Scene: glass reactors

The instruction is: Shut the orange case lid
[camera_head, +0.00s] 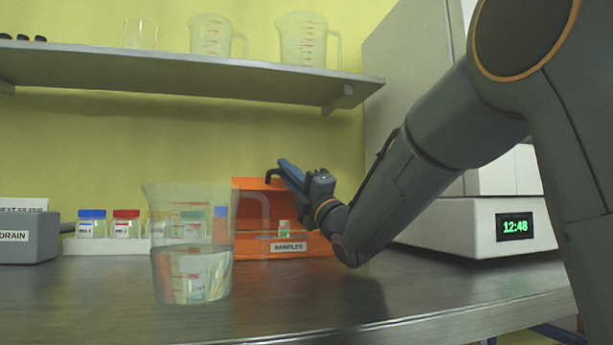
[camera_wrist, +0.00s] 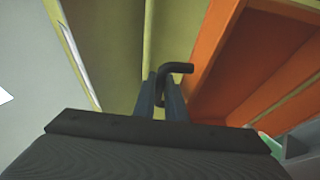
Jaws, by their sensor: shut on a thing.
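The orange case (camera_head: 325,248) stands at the back of the bench, with a "SAMPLES" label on its front. Its orange lid (camera_head: 250,184) is raised, with the inside open to view, and it is partly hidden by my gripper and a beaker. A dark hooked handle shows at the lid's upper edge, and in the wrist view the handle (camera_wrist: 178,67) lies between my fingertips. My gripper (camera_head: 284,168) is shut on this handle. Orange case surfaces (camera_wrist: 215,55) fill the right of the wrist view. A small vial (camera_head: 284,228) shows in the case.
A clear beaker (camera_head: 190,280) with liquid stands in front of the case's left side. Blue-capped (camera_head: 91,224) and red-capped (camera_head: 126,224) jars stand in a white rack at left. A shelf (camera_head: 190,68) hangs above. A white machine (camera_head: 470,225) with a clock stands right.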

